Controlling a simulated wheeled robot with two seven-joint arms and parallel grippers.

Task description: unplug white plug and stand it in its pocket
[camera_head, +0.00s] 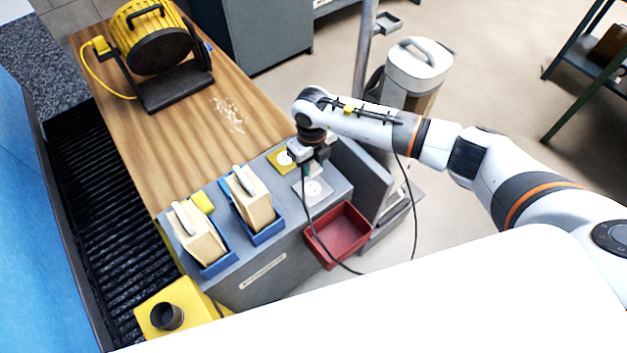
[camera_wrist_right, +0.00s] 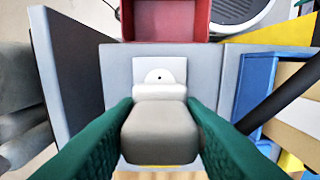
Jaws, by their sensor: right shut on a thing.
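My right gripper (camera_head: 308,158) points down over the grey bench unit (camera_head: 262,282). In the right wrist view its green fingers (camera_wrist_right: 160,130) are shut on a pale grey-white plug (camera_wrist_right: 160,135). Just beyond the plug is a white socket plate (camera_wrist_right: 160,70), partly covered by it; the same plate shows in the head view (camera_head: 302,193). I cannot tell whether the plug is seated or clear of a socket. A second socket plate, yellow-edged (camera_head: 274,158), lies beside the gripper. Which pocket belongs to the plug is not clear. My left gripper is out of view.
A red bin (camera_head: 337,235) is fixed on the unit's front right. Two blue trays (camera_head: 262,234) hold cream blocks with handles. A yellow block (camera_head: 190,298) with a dark cup is at lower left. A black cable hangs by my arm.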

